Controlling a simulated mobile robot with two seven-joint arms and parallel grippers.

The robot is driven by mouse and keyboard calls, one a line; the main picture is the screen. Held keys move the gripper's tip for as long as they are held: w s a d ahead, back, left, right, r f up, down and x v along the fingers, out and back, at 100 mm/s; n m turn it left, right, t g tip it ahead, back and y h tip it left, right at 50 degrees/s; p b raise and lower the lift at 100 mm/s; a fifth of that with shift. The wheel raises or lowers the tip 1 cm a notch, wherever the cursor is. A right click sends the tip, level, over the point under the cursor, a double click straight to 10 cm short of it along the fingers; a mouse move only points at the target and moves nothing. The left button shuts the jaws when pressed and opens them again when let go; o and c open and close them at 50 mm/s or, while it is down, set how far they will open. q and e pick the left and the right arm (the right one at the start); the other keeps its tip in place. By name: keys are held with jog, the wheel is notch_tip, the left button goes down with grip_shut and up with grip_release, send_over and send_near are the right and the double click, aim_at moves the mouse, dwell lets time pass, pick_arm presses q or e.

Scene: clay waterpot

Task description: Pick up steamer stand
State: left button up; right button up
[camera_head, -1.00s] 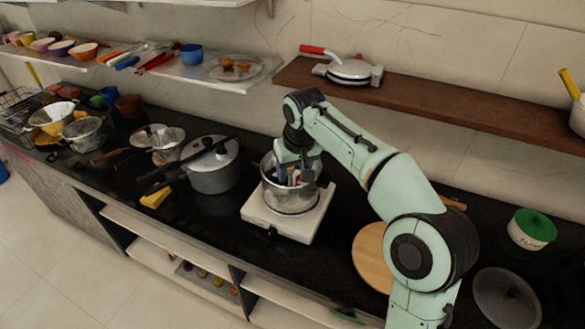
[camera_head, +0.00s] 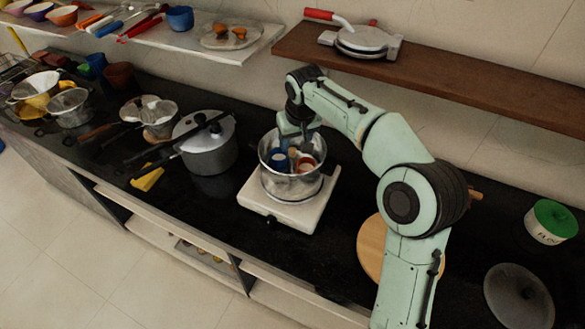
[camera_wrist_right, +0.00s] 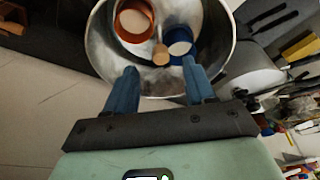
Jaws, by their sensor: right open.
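I cannot clearly pick out a steamer stand in either view. A steel pot (camera_head: 287,183) stands on a white square burner (camera_head: 298,214) in the head view. Inside it are a blue cup (camera_head: 279,161), a red-orange cup (camera_head: 304,165) and a small wooden-looking piece (camera_head: 292,155). My right gripper (camera_head: 297,130) is over the pot's far rim, open and empty. In the right wrist view, its two blue fingers (camera_wrist_right: 160,84) are spread at the pot's near rim, with the red-orange cup (camera_wrist_right: 134,20) and blue cup (camera_wrist_right: 179,44) beyond them. My left gripper is out of view.
A grey pot (camera_head: 208,158) with a long black handle stands left of the burner. A round wooden board (camera_head: 371,248) lies partly behind my right arm. A green-lidded container (camera_head: 551,222) and a round lid (camera_head: 518,296) are at the right. A brown shelf (camera_head: 430,72) runs behind.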

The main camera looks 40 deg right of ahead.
aim_at(292, 149)
jog(key=shift+x, duration=3.2)
jog(key=shift+w+r, duration=0.1)
grip_shut()
